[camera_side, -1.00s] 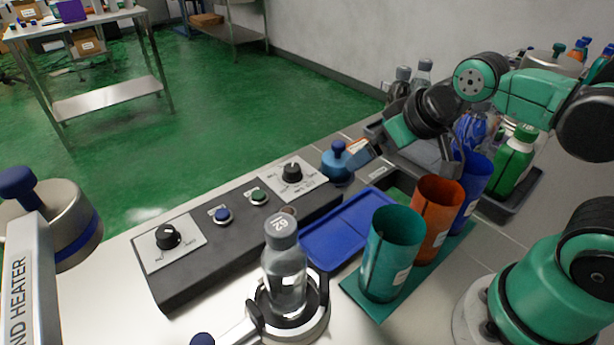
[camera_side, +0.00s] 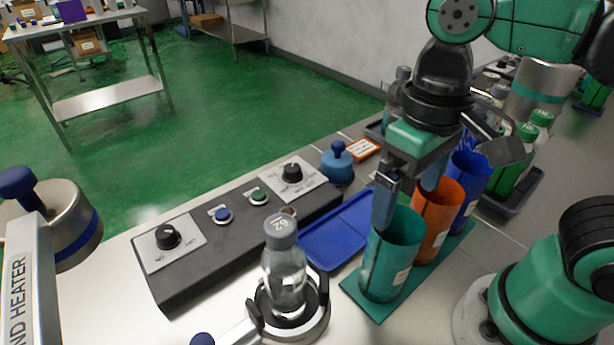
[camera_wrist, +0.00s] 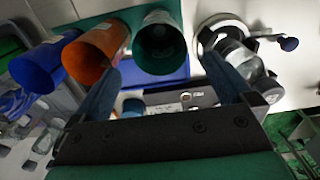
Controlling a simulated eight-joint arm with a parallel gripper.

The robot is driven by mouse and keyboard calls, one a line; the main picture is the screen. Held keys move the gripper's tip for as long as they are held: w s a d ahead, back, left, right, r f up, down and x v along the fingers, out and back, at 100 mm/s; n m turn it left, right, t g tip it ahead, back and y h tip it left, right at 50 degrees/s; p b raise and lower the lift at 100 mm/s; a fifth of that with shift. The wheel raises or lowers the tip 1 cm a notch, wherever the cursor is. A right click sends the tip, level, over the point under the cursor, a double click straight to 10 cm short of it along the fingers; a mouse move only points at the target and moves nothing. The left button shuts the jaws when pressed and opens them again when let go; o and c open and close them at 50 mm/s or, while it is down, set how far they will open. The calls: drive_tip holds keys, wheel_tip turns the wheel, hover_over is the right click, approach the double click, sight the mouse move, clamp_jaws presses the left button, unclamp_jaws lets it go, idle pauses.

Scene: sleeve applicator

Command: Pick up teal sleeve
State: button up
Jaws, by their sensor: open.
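The teal sleeve (camera_side: 388,258) is an open-topped upright tube with a white label, standing on a teal mat (camera_side: 369,309) at the near end of a row of sleeves. It also shows in the wrist view (camera_wrist: 159,47), top centre, mouth toward the camera. My gripper (camera_side: 408,200) points down, open and empty. In the side view one finger overlaps the teal sleeve's rim and the other is near the orange sleeve (camera_side: 437,222). In the wrist view the fingers (camera_wrist: 165,80) straddle the teal sleeve's direction. I cannot tell whether a finger touches a sleeve.
A blue sleeve (camera_side: 467,185) stands behind the orange one. A blue tray (camera_side: 333,240) lies left of the sleeves. A clear bottle (camera_side: 285,272) stands in a ring holder in front of a dark control panel (camera_side: 240,232). Green-capped bottles (camera_side: 519,160) stand at the right.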

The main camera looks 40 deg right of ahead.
sight(393, 242)
drive_tip(key=shift+f, duration=4.5)
drive_tip(key=c, duration=1)
